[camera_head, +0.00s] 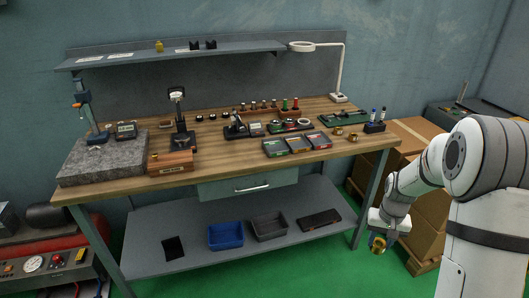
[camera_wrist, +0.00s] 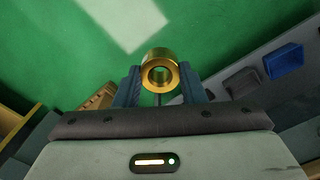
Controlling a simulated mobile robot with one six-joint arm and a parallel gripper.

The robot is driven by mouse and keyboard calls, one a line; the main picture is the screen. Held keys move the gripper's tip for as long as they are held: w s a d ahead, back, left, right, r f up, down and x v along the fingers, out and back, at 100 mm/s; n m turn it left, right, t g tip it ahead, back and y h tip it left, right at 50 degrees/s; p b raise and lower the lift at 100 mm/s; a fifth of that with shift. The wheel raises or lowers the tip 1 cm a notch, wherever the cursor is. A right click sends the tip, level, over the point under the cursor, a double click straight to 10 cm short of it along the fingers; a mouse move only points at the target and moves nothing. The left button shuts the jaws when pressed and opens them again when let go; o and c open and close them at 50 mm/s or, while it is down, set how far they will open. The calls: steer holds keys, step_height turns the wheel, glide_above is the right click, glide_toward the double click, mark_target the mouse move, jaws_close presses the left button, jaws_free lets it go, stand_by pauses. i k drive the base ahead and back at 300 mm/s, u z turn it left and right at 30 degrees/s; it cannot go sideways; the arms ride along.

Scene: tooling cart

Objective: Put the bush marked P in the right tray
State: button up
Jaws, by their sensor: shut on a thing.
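My gripper (camera_wrist: 160,88) is shut on a brass bush (camera_wrist: 158,55), a short ring whose bore faces the wrist camera. No letter is legible on it. In the head view my gripper (camera_head: 377,242) hangs low at the right, in front of the bench's right end and below its top, with the brass bush (camera_head: 378,247) at its tip. Three small shallow trays sit side by side near the bench's front edge: the left tray (camera_head: 275,153), the middle tray (camera_head: 299,149) and the right tray (camera_head: 320,145). Their contents are too small to tell.
Two brass pieces (camera_head: 338,131) lie on the wooden bench top (camera_head: 225,168) right of the trays. A dark block with bottles (camera_head: 374,128) stands at the right end. Cardboard boxes (camera_head: 425,202) stand behind my arm. A blue bin (camera_head: 226,236) is on the lower shelf.

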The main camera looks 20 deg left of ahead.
mark_target(276, 148)
steer(key=u, duration=0.7)
